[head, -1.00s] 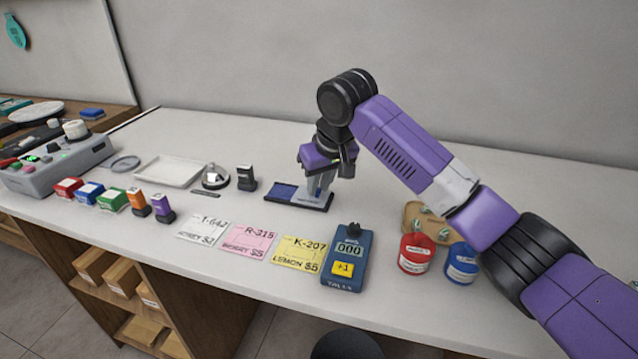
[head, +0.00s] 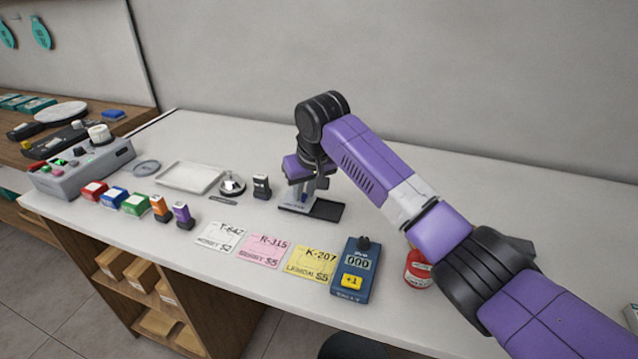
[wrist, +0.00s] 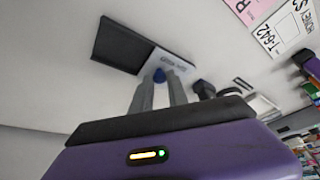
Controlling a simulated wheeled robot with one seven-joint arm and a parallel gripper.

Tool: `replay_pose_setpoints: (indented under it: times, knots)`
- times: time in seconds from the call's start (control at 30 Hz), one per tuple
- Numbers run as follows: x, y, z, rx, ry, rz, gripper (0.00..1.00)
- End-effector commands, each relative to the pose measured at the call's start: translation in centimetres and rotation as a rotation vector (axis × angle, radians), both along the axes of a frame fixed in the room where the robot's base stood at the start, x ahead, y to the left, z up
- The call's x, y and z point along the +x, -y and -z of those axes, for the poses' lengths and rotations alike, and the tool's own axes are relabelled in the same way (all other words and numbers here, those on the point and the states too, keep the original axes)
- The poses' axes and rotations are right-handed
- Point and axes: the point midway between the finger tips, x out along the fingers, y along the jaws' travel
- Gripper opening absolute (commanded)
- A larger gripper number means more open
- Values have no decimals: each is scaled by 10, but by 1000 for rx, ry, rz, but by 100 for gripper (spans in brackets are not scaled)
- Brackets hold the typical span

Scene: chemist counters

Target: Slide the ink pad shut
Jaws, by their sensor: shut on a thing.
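The ink pad is a low black tray, its bare right part (head: 328,210) showing in the head view. Its pale grey sliding lid (head: 292,206) covers the left part, and no blue pad surface shows. My gripper (head: 306,197) is over the lid, pointing down. The empty black part of the tray (wrist: 122,45) lies beside the lid there. My fingers hide part of the lid.
A black stamp (head: 261,186) and a bell (head: 231,184) stand left of the pad. Price cards, such as the yellow one (head: 312,264), and a blue tally counter (head: 355,268) lie in front. A red jar (head: 418,268) is partly behind my arm. The counter behind the pad is clear.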

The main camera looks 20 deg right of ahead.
Motion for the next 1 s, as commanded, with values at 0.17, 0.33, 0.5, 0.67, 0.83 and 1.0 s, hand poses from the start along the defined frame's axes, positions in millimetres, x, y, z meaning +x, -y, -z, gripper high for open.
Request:
replay_pose_setpoints:
  times: [0.17,0.33,0.5,0.67,0.83,1.0]
  knots:
    - [5,-4,-2,-1,6,1,0]
    - [6,-5,-2,-1,10,0,0]
    - [5,-6,-2,0,8,-1,39]
    - [5,-5,-1,-1,5,0,41]
    - [4,-5,-1,-2,3,0,41]
    - [-2,-4,-17,1,6,-1,41]
